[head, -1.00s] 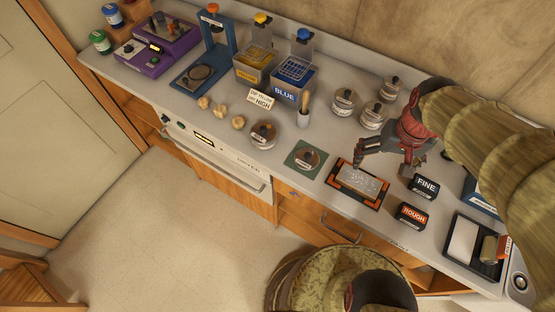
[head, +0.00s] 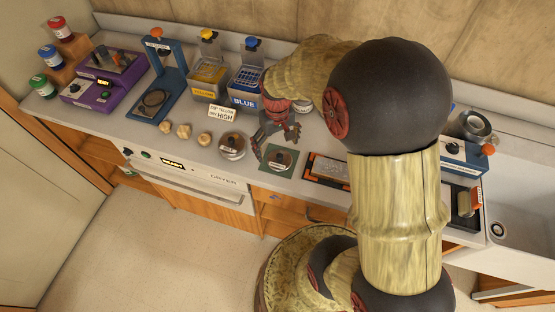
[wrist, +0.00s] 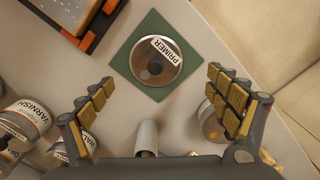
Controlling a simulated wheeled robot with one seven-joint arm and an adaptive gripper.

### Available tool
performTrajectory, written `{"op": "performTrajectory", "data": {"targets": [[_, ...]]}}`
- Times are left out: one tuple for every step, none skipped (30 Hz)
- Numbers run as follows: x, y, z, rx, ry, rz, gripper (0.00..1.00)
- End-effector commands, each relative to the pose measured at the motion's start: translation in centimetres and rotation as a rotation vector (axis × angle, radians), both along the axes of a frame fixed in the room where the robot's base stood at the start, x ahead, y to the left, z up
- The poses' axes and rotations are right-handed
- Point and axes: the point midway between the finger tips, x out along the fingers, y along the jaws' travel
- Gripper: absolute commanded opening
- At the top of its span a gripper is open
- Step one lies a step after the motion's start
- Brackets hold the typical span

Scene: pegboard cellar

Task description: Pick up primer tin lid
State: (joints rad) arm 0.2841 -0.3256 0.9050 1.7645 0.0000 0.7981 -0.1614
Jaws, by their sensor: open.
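The primer tin (wrist: 150,83) stands on a green square mat (wrist: 126,66), and its round metal lid (wrist: 172,72) with a dark central knob carries a PRIMER label. The lid also shows in the head view (head: 280,160), left of my large arm links. My gripper (wrist: 160,80) is open and empty, with its two padded fingers spread on either side below the tin in the wrist view. In the head view my gripper (head: 277,142) hangs above and just behind the primer tin. The fingers appear apart from the lid.
Another lidded tin (head: 233,146) stands close to the left of the primer tin. A varnish tin (wrist: 27,117) and a pale cup (wrist: 147,137) are near the fingers. An orange-edged tray (head: 326,169) lies to the right. My arm hides much of the right counter.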

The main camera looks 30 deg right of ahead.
Motion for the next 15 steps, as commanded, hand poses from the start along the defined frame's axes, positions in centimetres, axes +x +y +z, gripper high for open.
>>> {"op": "performTrajectory", "data": {"targets": [[-0.2, -0.1, -0.7, 0.000, 0.001, -0.001, 0.89], [-0.2, -0.2, -1.1, 0.000, 0.001, -0.001, 0.89], [-0.3, -0.4, -1.7, 0.000, 0.000, -0.001, 0.89], [-0.4, -0.4, -2.1, 0.000, 0.001, -0.001, 0.89], [-0.6, -0.5, -2.6, 0.000, 0.002, -0.002, 0.89], [-0.6, -0.5, -3.2, 0.000, 0.002, -0.001, 0.89], [-0.6, -0.5, -3.6, 0.000, 0.002, 0.000, 0.89], [-0.6, -0.5, -4.0, 0.000, 0.002, 0.000, 0.89], [-0.6, -0.5, -4.4, 0.000, 0.001, 0.000, 0.89], [-0.5, -0.5, -4.5, 0.000, 0.001, 0.000, 0.89], [-0.5, -0.5, -4.6, 0.000, 0.000, 0.000, 0.89], [-0.5, -0.5, -4.6, 0.000, 0.000, 0.000, 0.89], [-0.5, -0.5, -4.6, 0.000, 0.000, 0.000, 0.89], [-0.5, -0.5, -4.5, 0.000, -0.001, 0.000, 0.89], [-0.5, -0.5, -4.5, 0.000, -0.001, 0.000, 0.89]]}}
